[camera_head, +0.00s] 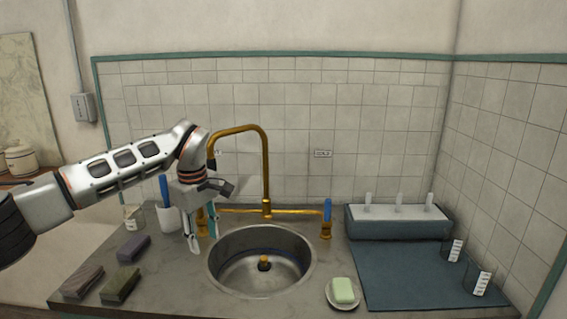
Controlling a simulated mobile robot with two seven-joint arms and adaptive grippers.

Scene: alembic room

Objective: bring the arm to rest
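My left arm comes in from the left, above the counter. My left gripper (202,240) points down at the left of the sink, in front of the brass left tap. Its two fingers are apart, and I see nothing held between them. The gripper partly covers the left tap (201,224), and I cannot tell whether they touch. The right tap (326,218) has an upright blue lever. My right gripper is not in view.
A brass spout (266,165) arches behind the round steel sink (220,278). A white cup (169,219) stands close to the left gripper. Several dark blocks lie at the left. Soap (343,290), a blue mat (410,285), beakers (476,280) and a rack (400,222) occupy the right.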

